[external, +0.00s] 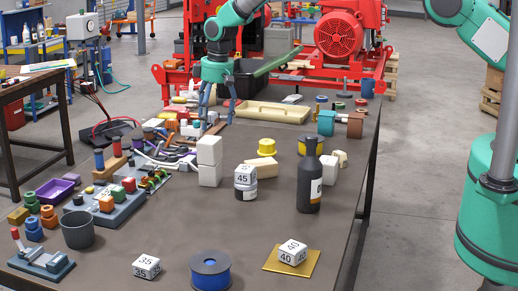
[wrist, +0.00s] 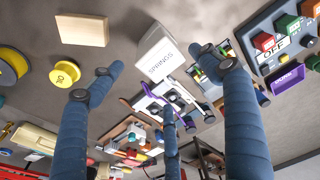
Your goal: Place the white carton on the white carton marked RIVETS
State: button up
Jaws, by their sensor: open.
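Two plain white cartons stand stacked mid-table in the external view, an upper one (external: 209,150) on a lower one (external: 210,175). Another white carton (external: 329,169) stands partly behind the dark bottle. No RIVETS marking is readable. In the wrist view a white carton (wrist: 152,38) shows dark lettering that looks like SPRINGS. My gripper (external: 215,112) is open and empty, with its blue fingers pointing down above the table behind the stack. The fingers show spread apart in the wrist view (wrist: 158,72), the lettered carton beyond them.
A dark bottle (external: 309,180), a 45 block on a jar (external: 245,180), a yellow cap (external: 266,146) and a wooden block (external: 261,168) stand right of the stack. Cluttered tools and a switch board (external: 105,203) lie left. A cream tray (external: 272,111) lies behind.

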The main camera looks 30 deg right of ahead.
jog(key=shift+s+d+r, duration=0.1)
jog(key=shift+r, duration=0.95)
jog(key=shift+s+d+r, duration=0.1)
jog(key=shift+r, duration=0.9)
